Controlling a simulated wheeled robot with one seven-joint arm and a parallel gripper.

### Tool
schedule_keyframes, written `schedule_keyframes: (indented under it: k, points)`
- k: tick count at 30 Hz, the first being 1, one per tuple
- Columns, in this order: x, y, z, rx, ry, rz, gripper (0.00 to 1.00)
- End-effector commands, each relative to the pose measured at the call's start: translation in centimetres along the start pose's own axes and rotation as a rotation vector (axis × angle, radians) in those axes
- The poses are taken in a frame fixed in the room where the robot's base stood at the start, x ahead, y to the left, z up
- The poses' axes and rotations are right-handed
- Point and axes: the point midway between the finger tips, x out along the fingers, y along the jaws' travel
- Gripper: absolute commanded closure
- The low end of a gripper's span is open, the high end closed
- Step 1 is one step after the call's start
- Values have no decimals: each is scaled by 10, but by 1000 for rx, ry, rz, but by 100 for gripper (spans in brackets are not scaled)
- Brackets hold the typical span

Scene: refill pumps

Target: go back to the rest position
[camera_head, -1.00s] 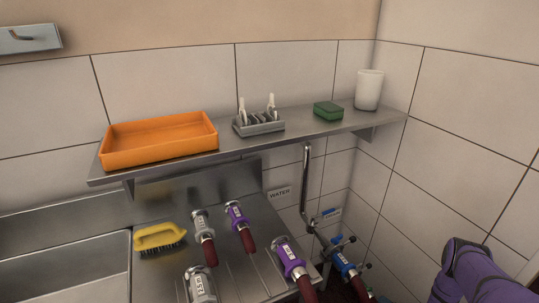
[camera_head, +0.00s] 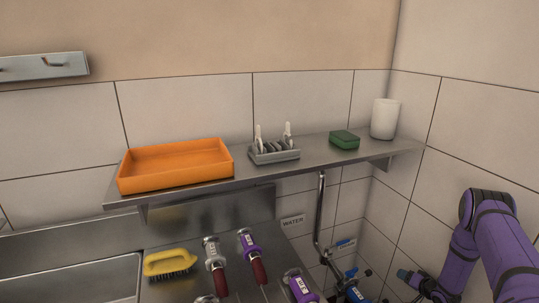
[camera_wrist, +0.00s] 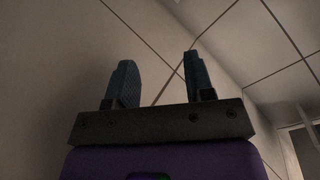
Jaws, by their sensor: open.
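My gripper (camera_wrist: 158,82) shows in the wrist view with its two dark fingers spread apart and nothing between them. Tiled wall fills the view beyond the fingers. In the head view my purple arm is at the lower right, beside the right wall. What may be the gripper end is a small dark part low at the right, too small to read there. It is apart from the shelf and the counter items.
A steel shelf (camera_head: 300,165) holds an orange tray (camera_head: 175,178), a grey rack (camera_head: 274,152), a green sponge (camera_head: 344,140) and a white cup (camera_head: 385,119). Below are a yellow brush (camera_head: 169,264), purple-collared nozzles (camera_head: 247,243), a grey nozzle (camera_head: 212,250), a water pipe (camera_head: 319,215) and a sink (camera_head: 70,280).

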Motion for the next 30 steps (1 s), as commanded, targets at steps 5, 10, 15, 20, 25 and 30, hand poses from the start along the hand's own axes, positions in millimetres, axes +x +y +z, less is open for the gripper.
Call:
schedule_keyframes:
  k: [5,10,15,20,25,30]
  points:
    - [-5,-38,-64,-92,-5,75,52]
    - [-13,-68,-107,-154,-8,136,52]
    - [-24,-100,-144,-203,-8,191,52]
    - [-36,-130,-177,-243,-6,240,52]
    - [-54,-166,-209,-281,-6,293,52]
    - [-77,-210,-241,-317,-8,348,52]
